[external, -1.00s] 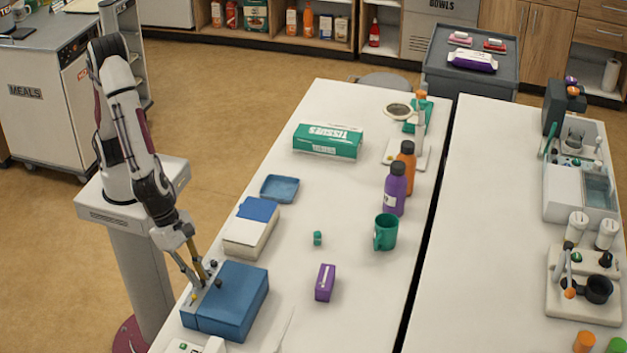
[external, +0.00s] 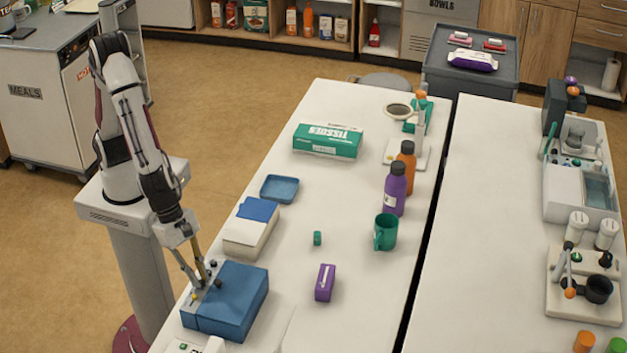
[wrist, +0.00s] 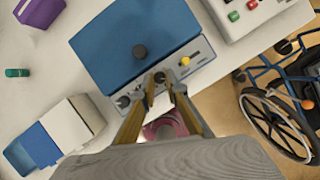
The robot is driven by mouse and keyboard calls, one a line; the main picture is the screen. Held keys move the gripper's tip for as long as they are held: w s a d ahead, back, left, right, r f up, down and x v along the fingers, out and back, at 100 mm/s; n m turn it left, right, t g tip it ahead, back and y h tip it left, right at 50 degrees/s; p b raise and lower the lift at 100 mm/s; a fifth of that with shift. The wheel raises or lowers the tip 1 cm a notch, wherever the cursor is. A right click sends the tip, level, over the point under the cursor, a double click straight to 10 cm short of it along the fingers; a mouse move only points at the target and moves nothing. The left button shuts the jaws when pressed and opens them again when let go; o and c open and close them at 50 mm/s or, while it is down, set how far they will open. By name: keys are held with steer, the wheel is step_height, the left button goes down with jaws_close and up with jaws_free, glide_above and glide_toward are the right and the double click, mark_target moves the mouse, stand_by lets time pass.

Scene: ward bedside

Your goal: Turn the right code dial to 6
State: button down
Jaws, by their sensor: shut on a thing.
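The blue box (external: 237,303) lies at the near left end of the table, with a grey control panel (wrist: 205,52) along its side. In the wrist view the panel carries a black dial (wrist: 122,101), another black dial (wrist: 160,77) to its right, and a yellow button (wrist: 184,61). My gripper (wrist: 161,83) is shut on the dial nearer the yellow button, with one finger on each side. In the external view my gripper (external: 203,285) points down at the panel. The dial numbers are too small to read.
A white box with a blue lid (external: 251,232) is beside the blue box. A purple box (external: 325,282), green cup (external: 386,232) and bottles (external: 395,190) stand further right.

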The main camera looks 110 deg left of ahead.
steer(key=c, duration=2.3)
jaws_free()
steer(key=shift+d+n+y, duration=0.2)
steer(key=shift+n+y, duration=0.6)
steer(key=shift+n, duration=1.1)
